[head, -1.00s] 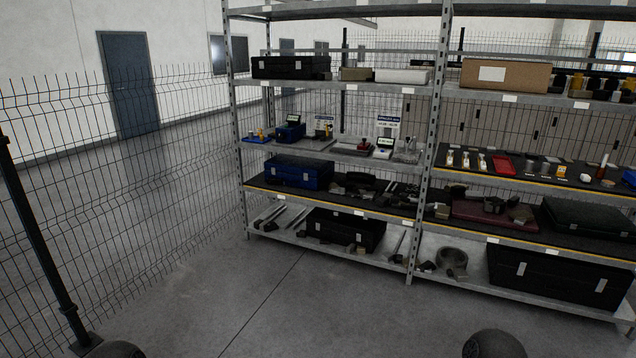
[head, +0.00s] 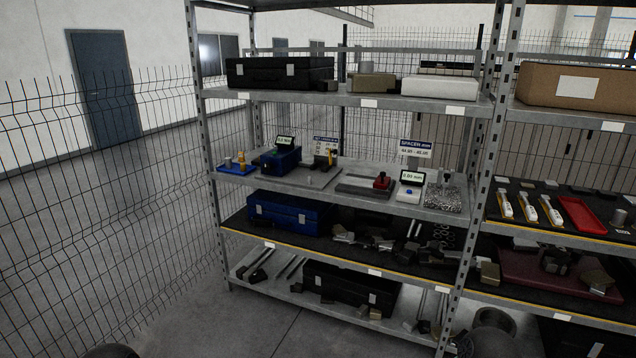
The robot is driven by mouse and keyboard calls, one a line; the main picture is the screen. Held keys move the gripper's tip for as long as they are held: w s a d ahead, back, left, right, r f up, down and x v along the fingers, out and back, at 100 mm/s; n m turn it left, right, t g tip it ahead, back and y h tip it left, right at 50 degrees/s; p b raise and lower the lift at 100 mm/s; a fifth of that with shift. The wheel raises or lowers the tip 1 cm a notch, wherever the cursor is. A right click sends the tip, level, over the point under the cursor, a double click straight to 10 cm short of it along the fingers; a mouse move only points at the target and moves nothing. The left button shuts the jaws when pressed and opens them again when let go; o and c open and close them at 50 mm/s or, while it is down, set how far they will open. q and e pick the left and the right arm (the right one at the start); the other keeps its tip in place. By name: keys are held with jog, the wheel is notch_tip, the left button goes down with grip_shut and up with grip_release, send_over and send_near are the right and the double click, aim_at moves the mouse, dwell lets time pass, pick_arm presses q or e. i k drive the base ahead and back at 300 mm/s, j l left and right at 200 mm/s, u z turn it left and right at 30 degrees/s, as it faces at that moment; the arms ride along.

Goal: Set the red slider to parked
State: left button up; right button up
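A small red block (head: 381,182), which looks like the red slider, sits at the right end of a flat grey base (head: 362,187) on the middle shelf. A dark knob shows on top of it. It is too small to tell which position it is set to. Just right of it stands a white device with a lit green readout (head: 412,177). Neither of my grippers is in view.
A metal rack (head: 208,130) fills the centre and right. The same shelf holds a blue device (head: 281,160), a blue tray (head: 237,168) and a spacer sign (head: 415,149). A wire fence (head: 90,220) stands at left. Some floor (head: 250,335) is clear in front.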

aim_at(383, 182)
jog(key=i+z, duration=0.15)
jog(key=i, duration=0.3)
jog(key=i+j+z, duration=0.15)
jog(key=i, duration=0.35)
jog(key=i+j+z, duration=0.1)
jog(key=i, duration=0.35)
jog(key=i+j+z, duration=0.15)
jog(key=i, duration=0.3)
jog(key=j, duration=0.1)
